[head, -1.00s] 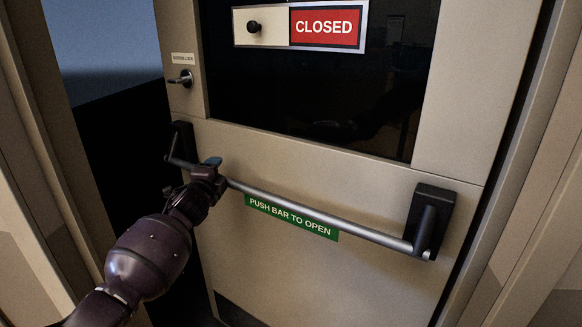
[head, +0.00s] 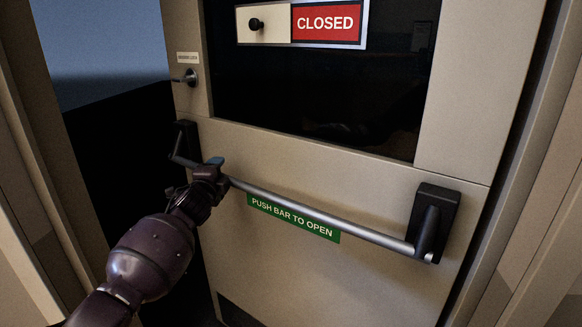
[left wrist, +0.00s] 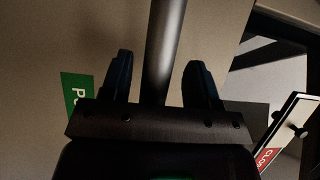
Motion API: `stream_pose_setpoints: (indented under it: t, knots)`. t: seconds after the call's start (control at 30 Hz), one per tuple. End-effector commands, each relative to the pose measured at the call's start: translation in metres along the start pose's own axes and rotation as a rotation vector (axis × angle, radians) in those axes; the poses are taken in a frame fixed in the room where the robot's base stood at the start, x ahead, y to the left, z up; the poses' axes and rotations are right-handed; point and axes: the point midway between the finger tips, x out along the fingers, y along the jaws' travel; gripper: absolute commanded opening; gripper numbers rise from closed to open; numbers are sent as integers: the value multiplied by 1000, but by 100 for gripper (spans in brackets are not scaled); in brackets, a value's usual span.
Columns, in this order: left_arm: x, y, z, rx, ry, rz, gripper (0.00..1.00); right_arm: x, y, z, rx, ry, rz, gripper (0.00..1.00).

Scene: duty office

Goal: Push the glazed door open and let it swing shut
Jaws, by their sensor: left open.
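The glazed door (head: 465,110) stands ajar, its left edge swung away from the frame with a dark gap beside it. A grey push bar (head: 325,221) crosses its lower panel above a green "PUSH BAR TO OPEN" label (head: 293,217). My left gripper (head: 214,164) is at the left part of the bar. In the left wrist view the bar (left wrist: 165,40) runs between the open fingers of my left gripper (left wrist: 158,68). Whether they touch it is hard to tell. The right gripper is not in view.
A red "CLOSED" sign (head: 325,24) hangs across the dark glass. A lever handle (head: 187,77) is near the door's left edge. The bar's black right bracket (head: 436,215) stands out from the door. Beige door frame posts flank the opening.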

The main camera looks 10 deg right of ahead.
Motion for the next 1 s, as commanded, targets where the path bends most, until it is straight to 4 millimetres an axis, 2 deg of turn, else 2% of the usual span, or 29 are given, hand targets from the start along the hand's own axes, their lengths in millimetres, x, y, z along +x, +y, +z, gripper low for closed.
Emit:
stream_pose_setpoints:
  t: [0.03,0.57,1.0]
  knots:
    - [-8,4,1,14,-10,17,55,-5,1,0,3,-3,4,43]
    - [-79,-16,4,18,-12,7,55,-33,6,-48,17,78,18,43]
    - [-153,-26,5,18,-12,5,55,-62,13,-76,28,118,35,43]
